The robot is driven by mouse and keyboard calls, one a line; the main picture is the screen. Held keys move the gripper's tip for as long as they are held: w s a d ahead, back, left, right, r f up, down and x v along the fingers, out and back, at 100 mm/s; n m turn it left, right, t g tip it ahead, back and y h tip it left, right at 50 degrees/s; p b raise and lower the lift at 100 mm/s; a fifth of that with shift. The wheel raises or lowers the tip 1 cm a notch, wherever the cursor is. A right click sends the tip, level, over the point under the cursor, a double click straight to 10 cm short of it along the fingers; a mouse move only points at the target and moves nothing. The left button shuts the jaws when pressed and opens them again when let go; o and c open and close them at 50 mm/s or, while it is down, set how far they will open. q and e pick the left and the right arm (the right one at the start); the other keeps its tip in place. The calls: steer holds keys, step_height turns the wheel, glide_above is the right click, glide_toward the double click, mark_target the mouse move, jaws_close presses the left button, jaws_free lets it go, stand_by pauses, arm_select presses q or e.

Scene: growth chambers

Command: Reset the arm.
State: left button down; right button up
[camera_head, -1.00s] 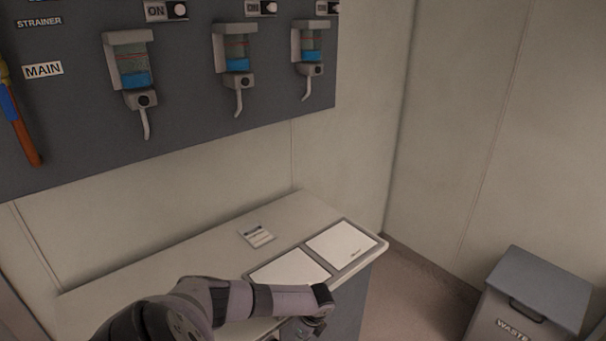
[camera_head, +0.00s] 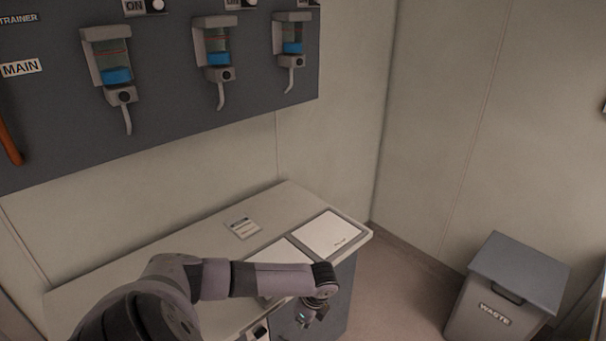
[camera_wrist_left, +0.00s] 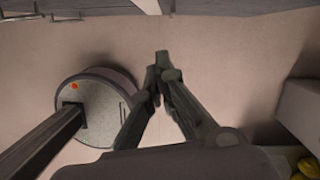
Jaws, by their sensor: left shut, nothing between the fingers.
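My left arm comes in from the lower left in the head view and bends over the front of the counter (camera_head: 85,290). My left gripper (camera_head: 308,318) hangs at its end, in front of the counter's cabinet side. In the left wrist view the left gripper (camera_wrist_left: 162,62) has its fingertips together with nothing between them, above bare floor. My right gripper does not show in either view.
The counter bears white panels (camera_head: 328,235) and a small label card (camera_head: 242,228). Several dispensers with blue liquid, one at the left (camera_head: 113,70), hang on the grey wall board (camera_head: 50,120). A waste bin (camera_head: 510,275) stands at the right. Floor between counter and bin is clear.

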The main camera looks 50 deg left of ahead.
arm_select(q)
steer(key=shift+d+r, duration=0.15)
steer(key=shift+r, duration=0.25)
steer(key=s+d+f+n+t+h+b, duration=0.1)
steer(key=s+d+f+n+b, duration=0.2)
steer(key=f, duration=0.9)
steer(key=s+d+f+n+t+b, duration=0.1)
steer(key=s+d+f+n, duration=0.25)
steer(key=f, duration=0.95)
steer(key=s+d+f+n, duration=0.2)
steer(key=s+d+f, duration=0.2)
steer(key=s, duration=0.4)
steer(key=s+d+f+n+h+b, duration=0.1)
steer(key=s+d+f, duration=0.3)
steer(key=s, duration=0.5)
steer(key=s+d+f+n+b, duration=0.1)
steer(key=s+d+f+n, duration=0.2)
steer(key=s, duration=0.6)
step_height(320, 180, down, 2)
steer(key=shift+d+f+h, duration=0.2)
steer(key=shift+d+h, duration=0.2)
steer(key=shift+d, duration=0.5)
